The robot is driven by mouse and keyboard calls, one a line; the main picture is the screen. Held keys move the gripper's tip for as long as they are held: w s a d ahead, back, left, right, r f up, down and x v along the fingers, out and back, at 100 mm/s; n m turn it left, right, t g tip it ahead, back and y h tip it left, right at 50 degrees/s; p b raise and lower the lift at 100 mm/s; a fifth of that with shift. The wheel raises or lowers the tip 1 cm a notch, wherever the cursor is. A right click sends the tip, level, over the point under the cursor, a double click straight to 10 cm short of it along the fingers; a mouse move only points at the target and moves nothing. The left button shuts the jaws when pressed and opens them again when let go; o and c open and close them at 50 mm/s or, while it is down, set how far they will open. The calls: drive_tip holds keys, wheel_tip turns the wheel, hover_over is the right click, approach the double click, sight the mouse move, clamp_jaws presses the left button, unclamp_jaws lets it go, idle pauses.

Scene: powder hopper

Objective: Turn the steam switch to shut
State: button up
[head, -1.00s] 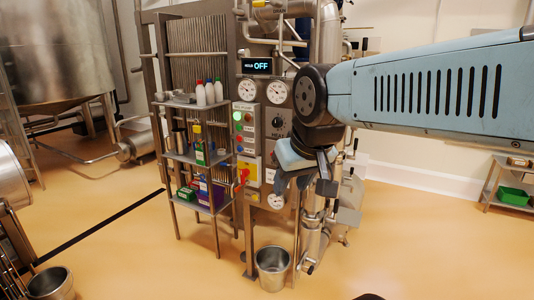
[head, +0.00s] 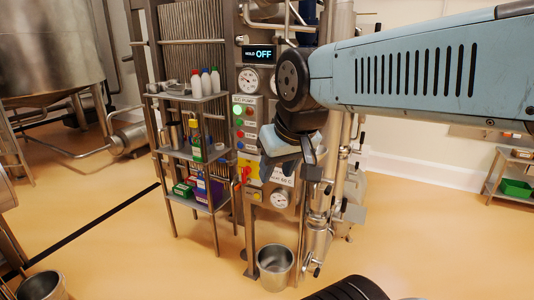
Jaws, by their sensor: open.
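The control panel (head: 246,108) stands in the middle of the head view, with a green lamp and coloured buttons. A red rotary handle on a yellow plate (head: 247,174) sits low on it. No label I can read marks the steam switch. A black knob on the panel's right part, seen earlier, is now hidden behind my arm. My gripper (head: 279,168) is open and points down in front of the panel, just right of the yellow plate. It seems empty, and I cannot tell whether it touches anything.
A shelf rack (head: 197,150) with bottles and boxes stands left of the panel. A steel bucket (head: 274,266) stands on the floor below. Steel pipes (head: 318,235) run at right. Open floor lies in front.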

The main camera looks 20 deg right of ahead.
drive_tip(key=shift+o, duration=1.4)
drive_tip(key=shift+w+a, duration=0.1)
drive_tip(key=shift+w, duration=0.2)
drive_tip(key=o, duration=0.4)
drive_tip(key=w, duration=0.5)
drive_tip(key=w+f+m+t+y, duration=0.1)
drive_tip(key=w, duration=0.3)
drive_tip(key=w+a+f+m+t, duration=0.1)
drive_tip(key=w, duration=0.4)
drive_tip(key=shift+w+a+f+y, duration=0.1)
drive_tip(key=shift+w+y, duration=0.25)
drive_tip(key=shift+y, duration=0.05)
drive_tip(key=shift+c, duration=0.2)
drive_tip(key=w+d+f+m+t+h, duration=0.1)
drive_tip(key=w+d+f+m+h, duration=0.2)
drive_tip(key=w+f, duration=0.5)
drive_tip(key=w+d+f+m+t+h, duration=0.2)
drive_tip(key=w+d+f+m, duration=0.15)
drive_tip(key=w, duration=0.75)
drive_tip(key=w+d+f+m+h, duration=0.2)
drive_tip(key=w+d+f+h, duration=0.1)
drive_tip(key=d+f+h, duration=0.7)
drive_tip(key=w+d+r+h, duration=0.1)
drive_tip(key=w+d+r, duration=0.1)
drive_tip(key=w+d, duration=0.6)
drive_tip(key=shift+w+d+r, duration=0.25)
drive_tip(key=shift+d, duration=0.45)
drive_tip(key=shift+c, duration=0.3)
